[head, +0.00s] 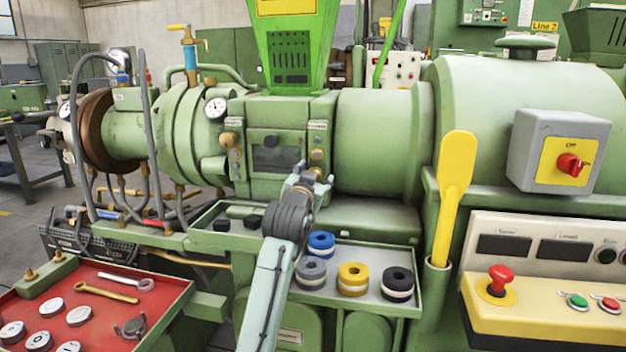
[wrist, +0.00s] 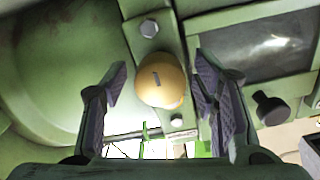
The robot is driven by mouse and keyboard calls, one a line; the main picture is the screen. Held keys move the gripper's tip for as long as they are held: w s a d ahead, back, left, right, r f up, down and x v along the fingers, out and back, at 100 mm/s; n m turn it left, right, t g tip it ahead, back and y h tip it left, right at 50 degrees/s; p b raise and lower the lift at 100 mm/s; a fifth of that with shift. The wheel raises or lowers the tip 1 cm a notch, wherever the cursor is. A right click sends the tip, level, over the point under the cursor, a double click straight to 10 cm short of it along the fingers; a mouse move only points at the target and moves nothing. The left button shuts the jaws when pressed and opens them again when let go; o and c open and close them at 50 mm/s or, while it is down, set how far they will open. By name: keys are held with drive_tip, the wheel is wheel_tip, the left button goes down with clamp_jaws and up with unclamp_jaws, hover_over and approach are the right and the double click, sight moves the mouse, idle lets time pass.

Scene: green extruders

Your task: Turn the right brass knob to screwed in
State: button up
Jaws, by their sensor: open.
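The right brass knob (head: 317,154) is on the green extruder's front, to the right of the dark window, partly hidden by my gripper (head: 312,178). In the wrist view, which looks upside down, the knob (wrist: 161,82) is rounded, with a dark slot mark on its face. How deep the knob sits between the fingers is unclear. The left brass knob (head: 226,139) is on the window's other side.
A black knob (wrist: 271,108) sits by the window (wrist: 258,50). Below my gripper, a tray holds blue (head: 321,243), grey, yellow (head: 352,278) and black rings. A yellow paddle (head: 455,185) stands to the right. A red tray (head: 95,310) with tools lies at lower left.

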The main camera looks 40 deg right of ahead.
drive_tip(key=v, duration=1.2)
